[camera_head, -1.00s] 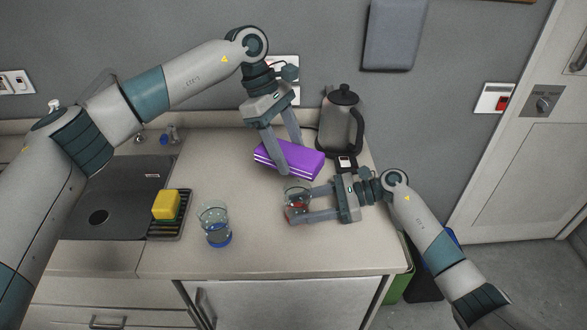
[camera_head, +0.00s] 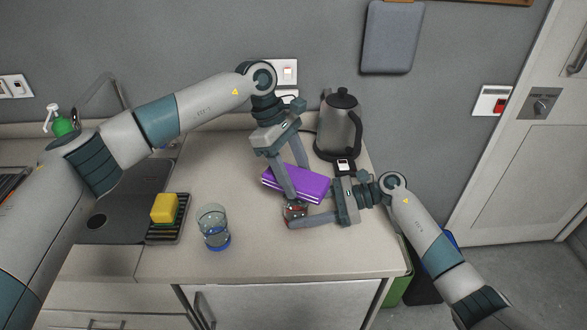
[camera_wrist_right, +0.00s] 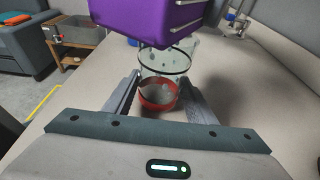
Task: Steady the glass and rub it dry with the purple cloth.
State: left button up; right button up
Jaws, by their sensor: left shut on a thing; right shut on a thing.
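The purple cloth (camera_head: 306,184), a folded block with white stripes, is held between the fingers of my left gripper (camera_head: 296,182). My right gripper (camera_head: 306,208) is shut on a clear glass with a red base (camera_head: 294,211), standing on the counter. In the head view the cloth and left finger hide most of this glass. In the right wrist view the glass (camera_wrist_right: 158,94) stands between the right gripper's fingers (camera_wrist_right: 160,90), and the cloth (camera_wrist_right: 150,16) is just above its rim. I cannot tell whether they touch. Another clear glass with a blue base (camera_head: 213,229) stands to the left.
A yellow sponge (camera_head: 164,208) lies on a black rack (camera_head: 168,232) beside the sink. The counter's front middle (camera_head: 262,257) is clear.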

pick_arm(q)
jog(key=shift+f, duration=0.75)
dwell(1.1)
jog(key=shift+w+a, duration=0.25)
jog(key=shift+a, duration=0.25)
jog(key=shift+w+a, duration=0.25)
jog(key=shift+a, duration=0.2)
jog(key=shift+d, duration=0.15)
jog(key=shift+s+d, duration=0.55)
jog(key=shift+d, duration=0.35)
jog(key=shift+s+d, duration=0.55)
jog(key=shift+d, duration=0.35)
jog(key=shift+w+a, duration=0.1)
jog(key=shift+a, duration=0.05)
jog(key=shift+w+a, duration=0.5)
jog(key=shift+a, duration=0.4)
jog(key=shift+w+a, duration=0.5)
jog(key=shift+a, duration=0.4)
jog(key=shift+d, duration=0.2)
jog(key=shift+s+d, duration=0.55)
jog(key=shift+d, duration=0.35)
jog(key=shift+s+d, duration=0.55)
jog(key=shift+d, duration=0.3)
